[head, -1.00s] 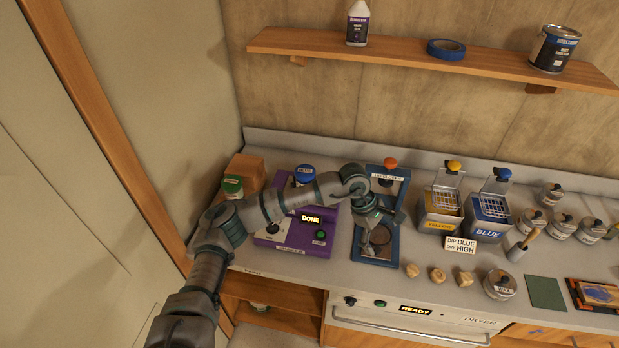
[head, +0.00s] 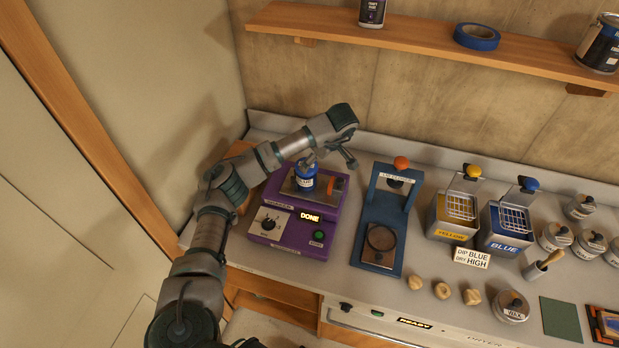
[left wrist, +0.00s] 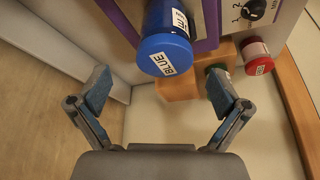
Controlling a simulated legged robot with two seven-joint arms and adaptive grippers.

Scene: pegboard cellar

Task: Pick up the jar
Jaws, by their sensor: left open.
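A jar with a blue lid (head: 306,168) stands on the metal top of the purple mixer (head: 288,222). In the left wrist view, the blue jar (left wrist: 166,52) shows its lid, marked BLUE, beyond the fingertips. My left gripper (head: 330,158) is at the back of the mixer, close to the jar, open and empty. In the left wrist view the open left gripper (left wrist: 160,88) has its fingers spread below the jar, which is not between them. My right gripper is not in view.
A blue press-like stand (head: 385,215) stands right of the mixer. Yellow (head: 451,220) and blue (head: 500,232) dip tanks are farther right. A shelf (head: 420,48) runs above the bench. A wooden block (left wrist: 178,90) is near the left wall.

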